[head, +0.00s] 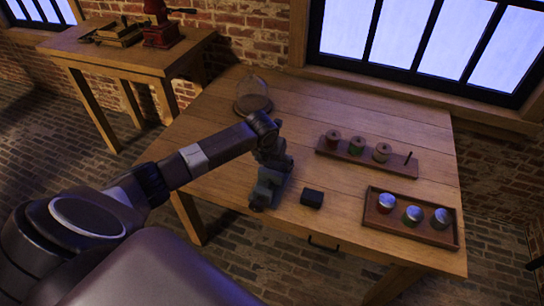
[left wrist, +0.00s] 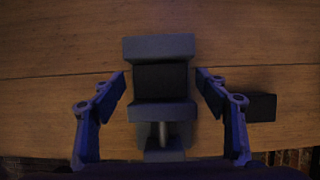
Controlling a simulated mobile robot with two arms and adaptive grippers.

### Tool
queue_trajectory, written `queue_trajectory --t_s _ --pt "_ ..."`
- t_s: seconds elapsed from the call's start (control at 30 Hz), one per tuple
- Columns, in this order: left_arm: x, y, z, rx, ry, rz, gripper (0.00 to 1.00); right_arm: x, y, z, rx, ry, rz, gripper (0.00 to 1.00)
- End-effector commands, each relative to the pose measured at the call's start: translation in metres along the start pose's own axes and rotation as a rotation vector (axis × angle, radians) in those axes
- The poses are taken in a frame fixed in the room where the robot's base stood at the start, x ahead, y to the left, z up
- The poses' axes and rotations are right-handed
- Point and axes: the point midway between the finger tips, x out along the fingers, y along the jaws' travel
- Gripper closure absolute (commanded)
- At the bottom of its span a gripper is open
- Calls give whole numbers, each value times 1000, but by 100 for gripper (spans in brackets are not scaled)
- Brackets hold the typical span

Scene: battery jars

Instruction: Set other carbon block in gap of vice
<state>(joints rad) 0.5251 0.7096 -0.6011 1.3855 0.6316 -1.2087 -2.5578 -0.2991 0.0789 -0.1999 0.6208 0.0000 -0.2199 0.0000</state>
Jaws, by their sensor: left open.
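The grey-blue vice (head: 266,190) stands on the table near its front edge. In the left wrist view, a dark carbon block (left wrist: 160,83) sits in its gap, between the back jaw (left wrist: 158,47) and the front jaw (left wrist: 160,113). My left gripper (head: 272,158) is over the vice; its open fingers (left wrist: 160,76) are on either side of the block and apart from it. A second black carbon block (head: 312,198) lies on the table to the right of the vice; it also shows in the left wrist view (left wrist: 262,107). My right gripper is out of view.
A wooden rack with spools (head: 368,164) and a tray (head: 450,240) with several metal-topped jars are on the right. A glass dome (head: 252,94) stands at the back. A side table (head: 125,53) holds a red grinder. The table's middle is clear.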

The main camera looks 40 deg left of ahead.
Motion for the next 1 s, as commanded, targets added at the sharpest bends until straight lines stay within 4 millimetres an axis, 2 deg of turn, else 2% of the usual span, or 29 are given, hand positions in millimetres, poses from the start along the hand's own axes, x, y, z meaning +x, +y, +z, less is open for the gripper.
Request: queue_trajectory --t_s 0.3,0.5,0.7,1.0 --pt "-62 1 1 3 -4 0 32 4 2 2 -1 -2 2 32" --pt "-93 0 0 2 -1 0 32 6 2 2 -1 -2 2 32" --pt "-106 0 -1 1 1 0 32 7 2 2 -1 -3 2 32" --pt "-106 -1 -1 -2 2 -1 32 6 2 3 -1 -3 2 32"
